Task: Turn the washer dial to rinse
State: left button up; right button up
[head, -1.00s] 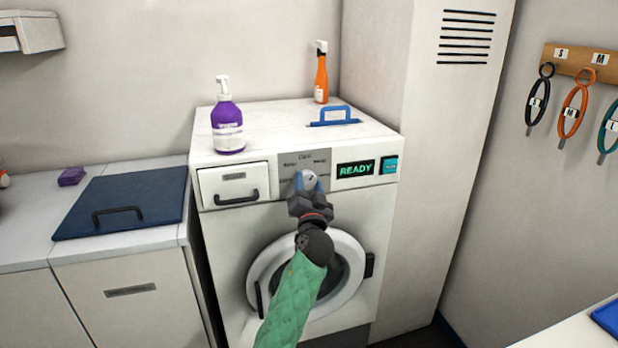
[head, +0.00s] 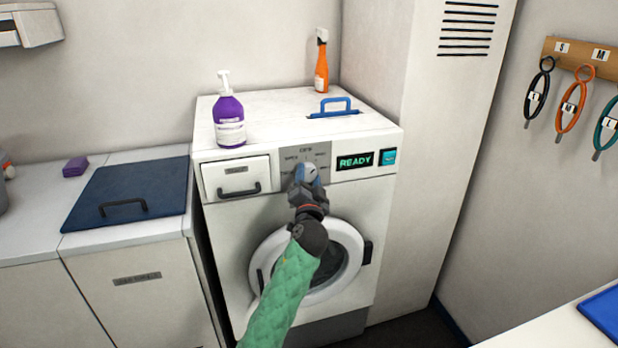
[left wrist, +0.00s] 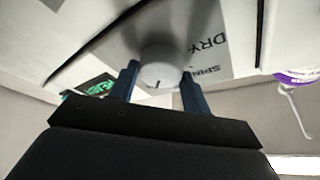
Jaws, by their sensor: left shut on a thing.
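The washer (head: 370,215) stands against the wall with its round door (head: 348,240) closed. Its dial (head: 311,171) is a pale round knob on a grey label panel, between the drawer and the lit READY display (head: 354,161). My left gripper (head: 307,176) is shut on the dial, one blue finger on each side. In the left wrist view the dial (left wrist: 160,75) sits between the fingers, with a small dark mark near its edge. The words DRY and SPIN show beside it there; the rinse label cannot be made out. My right gripper is not in view.
The washer's drawer (head: 236,177) is shut, left of the dial. A counter with a dark blue lid (head: 130,190) adjoins on the left.

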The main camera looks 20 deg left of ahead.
pick_arm(q)
jog(key=o, duration=1)
jog(key=b+v, duration=0.2)
jog(key=v, duration=0.5)
jog(key=shift+s, duration=0.35)
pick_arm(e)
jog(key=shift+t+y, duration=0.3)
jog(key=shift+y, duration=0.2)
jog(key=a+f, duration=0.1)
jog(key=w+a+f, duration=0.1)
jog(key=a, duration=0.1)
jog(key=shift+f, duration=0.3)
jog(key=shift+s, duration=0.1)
